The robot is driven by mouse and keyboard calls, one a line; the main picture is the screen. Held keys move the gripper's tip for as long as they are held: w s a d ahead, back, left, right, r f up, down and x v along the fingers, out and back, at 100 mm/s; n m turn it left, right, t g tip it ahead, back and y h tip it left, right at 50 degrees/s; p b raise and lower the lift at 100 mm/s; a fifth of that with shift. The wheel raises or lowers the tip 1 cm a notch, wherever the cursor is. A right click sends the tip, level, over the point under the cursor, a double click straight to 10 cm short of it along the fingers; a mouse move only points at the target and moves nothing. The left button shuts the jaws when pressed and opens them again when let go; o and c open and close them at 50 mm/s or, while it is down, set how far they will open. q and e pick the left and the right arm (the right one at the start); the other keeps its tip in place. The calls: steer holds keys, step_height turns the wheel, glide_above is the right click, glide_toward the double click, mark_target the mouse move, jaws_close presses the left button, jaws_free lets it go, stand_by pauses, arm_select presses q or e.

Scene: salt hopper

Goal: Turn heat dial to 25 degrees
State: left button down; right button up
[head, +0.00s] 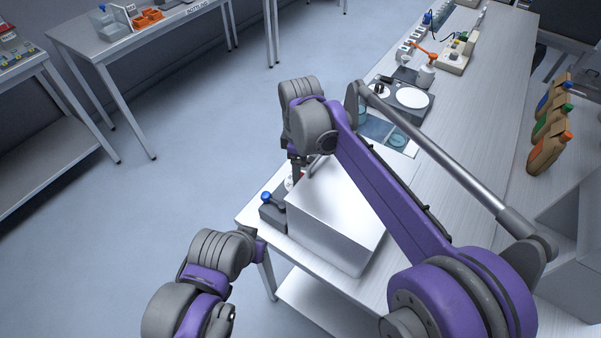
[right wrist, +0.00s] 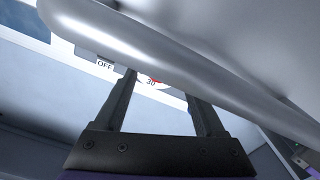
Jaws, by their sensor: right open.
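A white box-shaped unit (head: 335,215) stands at the table's near left corner. My right gripper (head: 297,161) points down at its far left edge, partly hidden by its own wrist. In the right wrist view the open right gripper (right wrist: 160,87) has one finger either side of a white scale strip (right wrist: 174,93) with a red mark and "30". An "OFF" label (right wrist: 105,65) is left of the fingers. A rounded silver bar (right wrist: 165,45) crosses above and hides most of the dial area; the dial's setting cannot be read. My left gripper (head: 257,246) is unclear, low beside the table.
A dark block with a blue knob (head: 267,198) sits left of the white unit.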

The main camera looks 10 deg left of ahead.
steer(key=shift+f, duration=1)
steer(key=shift+c, duration=0.2)
jaws_close()
